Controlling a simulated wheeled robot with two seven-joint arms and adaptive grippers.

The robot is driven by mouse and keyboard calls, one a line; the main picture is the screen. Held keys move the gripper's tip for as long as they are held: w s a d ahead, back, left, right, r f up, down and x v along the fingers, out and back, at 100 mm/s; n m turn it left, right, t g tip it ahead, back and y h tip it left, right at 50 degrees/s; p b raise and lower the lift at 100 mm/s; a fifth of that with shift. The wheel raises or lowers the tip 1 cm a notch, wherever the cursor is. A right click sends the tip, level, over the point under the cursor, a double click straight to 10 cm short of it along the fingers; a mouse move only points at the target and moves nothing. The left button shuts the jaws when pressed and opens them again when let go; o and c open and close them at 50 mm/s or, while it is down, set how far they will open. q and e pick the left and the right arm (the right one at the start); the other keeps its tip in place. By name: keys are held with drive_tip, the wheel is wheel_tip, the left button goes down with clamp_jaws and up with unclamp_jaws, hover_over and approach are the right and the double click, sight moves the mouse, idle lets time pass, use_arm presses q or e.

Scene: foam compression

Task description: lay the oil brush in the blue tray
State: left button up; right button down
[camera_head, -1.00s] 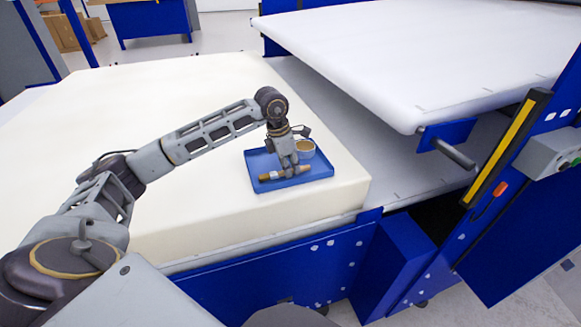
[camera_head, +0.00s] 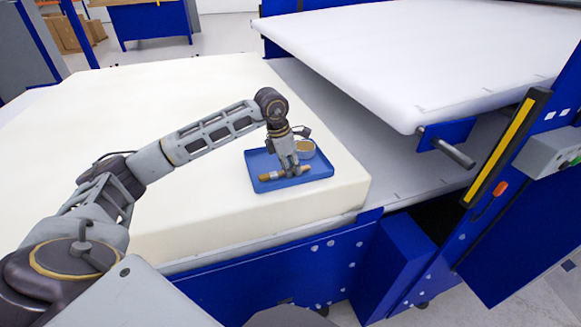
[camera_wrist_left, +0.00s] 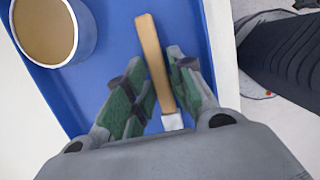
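The blue tray (camera_head: 265,162) lies on the cream foam block near its right front corner. The oil brush (camera_wrist_left: 153,55) lies in the tray along its front part; its wooden handle also shows in the head view (camera_head: 270,177). In the left wrist view its pale end is partly hidden by my gripper. My left gripper (camera_wrist_left: 160,85) points down into the tray, with a green-padded finger on each side of the handle. Narrow gaps show between pads and handle, so it looks open around the brush. My right gripper is not in view.
A cup (camera_head: 305,149) of brownish liquid stands in the tray's back right, close beside my gripper. The foam block (camera_head: 200,95) is otherwise clear. A white raised table (camera_head: 430,50) and a blue machine frame with a yellow-black post (camera_head: 505,148) stand to the right.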

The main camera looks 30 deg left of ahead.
use_arm(q)
drive_tip(key=shift+o, duration=0.7)
drive_tip(key=shift+s+f, duration=0.1)
drive_tip(key=shift+f, duration=0.6)
drive_tip(key=shift+r, duration=0.25)
drive_tip(key=shift+a+r, duration=0.15)
drive_tip(key=shift+r, duration=0.4)
drive_tip(key=shift+v, duration=3.5)
